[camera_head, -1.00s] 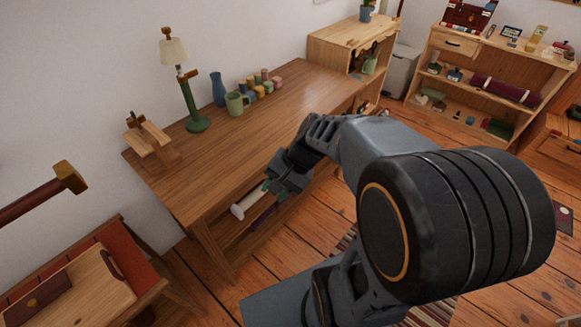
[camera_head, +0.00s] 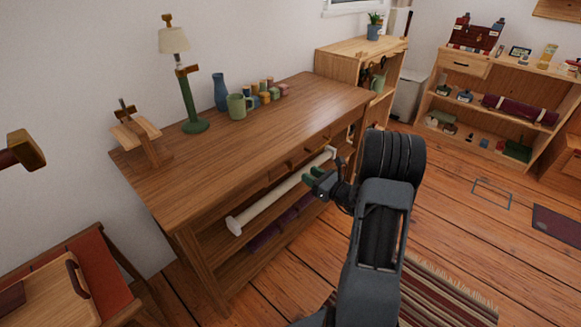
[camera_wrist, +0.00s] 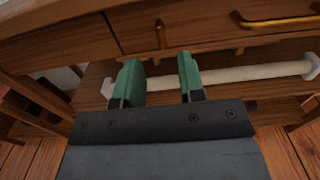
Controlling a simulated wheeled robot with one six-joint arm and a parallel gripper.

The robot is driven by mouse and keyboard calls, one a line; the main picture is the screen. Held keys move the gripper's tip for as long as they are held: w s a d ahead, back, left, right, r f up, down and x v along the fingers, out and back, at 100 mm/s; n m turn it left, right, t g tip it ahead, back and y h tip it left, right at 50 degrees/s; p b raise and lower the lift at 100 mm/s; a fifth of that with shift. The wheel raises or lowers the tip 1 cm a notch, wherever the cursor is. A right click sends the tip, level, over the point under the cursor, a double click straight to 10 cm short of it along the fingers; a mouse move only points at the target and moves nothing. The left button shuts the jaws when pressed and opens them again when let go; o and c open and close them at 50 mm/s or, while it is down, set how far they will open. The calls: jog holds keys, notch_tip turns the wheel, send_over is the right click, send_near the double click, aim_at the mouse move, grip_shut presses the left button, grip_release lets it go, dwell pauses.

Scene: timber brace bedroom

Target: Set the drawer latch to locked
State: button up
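The wooden desk (camera_head: 235,125) has a drawer front (camera_wrist: 205,22) along its long side. A small upright brass piece (camera_wrist: 160,34) sits on the desk front in the wrist view; it looks like the latch, but I cannot tell its setting. In the head view my gripper (camera_head: 312,180) is beside the desk's front.
A long white roll (camera_head: 280,195) lies below the drawers, behind my fingers in the wrist view. A lamp (camera_head: 188,90), blue vase (camera_head: 220,92) and green mug (camera_head: 238,106) stand on the desk. A striped rug (camera_head: 440,295) lies on the floor; floor at right is mostly open.

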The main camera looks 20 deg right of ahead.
aim_at(293, 165)
jog(key=b+x, duration=0.1)
jog(key=x, duration=0.8)
jog(key=shift+w+a, duration=0.15)
grip_shut()
